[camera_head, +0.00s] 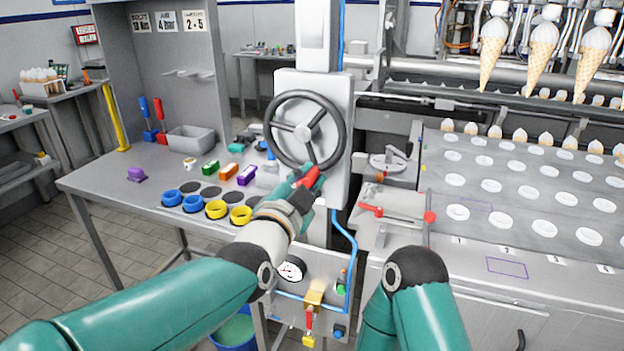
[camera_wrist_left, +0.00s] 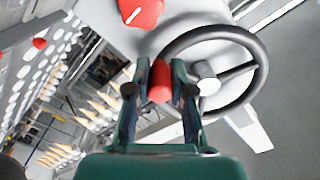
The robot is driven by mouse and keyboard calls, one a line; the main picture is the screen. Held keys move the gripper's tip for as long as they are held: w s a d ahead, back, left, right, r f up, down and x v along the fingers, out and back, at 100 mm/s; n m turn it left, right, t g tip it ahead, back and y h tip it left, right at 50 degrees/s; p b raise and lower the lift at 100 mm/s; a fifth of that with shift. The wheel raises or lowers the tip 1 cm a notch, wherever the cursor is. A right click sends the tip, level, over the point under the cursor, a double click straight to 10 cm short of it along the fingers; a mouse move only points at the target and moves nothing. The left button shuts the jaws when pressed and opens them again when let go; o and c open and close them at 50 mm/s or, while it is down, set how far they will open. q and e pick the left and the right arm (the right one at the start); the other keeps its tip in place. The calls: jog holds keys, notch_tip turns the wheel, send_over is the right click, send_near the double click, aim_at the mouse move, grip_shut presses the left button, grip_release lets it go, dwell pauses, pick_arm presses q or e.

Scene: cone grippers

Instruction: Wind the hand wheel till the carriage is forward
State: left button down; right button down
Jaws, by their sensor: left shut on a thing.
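The hand wheel (camera_head: 341,112) has a black rim and grey spokes, and is mounted upright on the pale machine column. It also shows in the left wrist view (camera_wrist_left: 262,62). My left gripper (camera_head: 305,182) is at the lower rim of the wheel. It is shut on the wheel's red handle (camera_head: 310,176). In the left wrist view, my left gripper (camera_wrist_left: 160,84) has its two fingers on either side of the red handle (camera_wrist_left: 160,92). My right gripper is out of view; only part of my right arm shows. I cannot tell which part is the carriage.
A steel table (camera_head: 108,170) with coloured blocks and blue and yellow rings stands on the left. A plate with rows of holes (camera_head: 480,195) and cones lies on the right. A panel with a gauge (camera_head: 291,270) sits below the column. A red-handled lever (camera_head: 400,214) is close by.

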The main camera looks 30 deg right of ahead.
pick_arm(q)
jog(key=shift+a+f, duration=0.1)
jog(key=shift+f, duration=0.3)
jog(key=c, duration=1.3)
grip_release()
jog(key=shift+c, duration=0.2)
jog(key=shift+o, duration=1.4)
jog(key=shift+a+r, duration=0.15)
jog(key=shift+o, duration=0.3)
jog(key=shift+r, duration=0.1)
jog(key=v, duration=1.2)
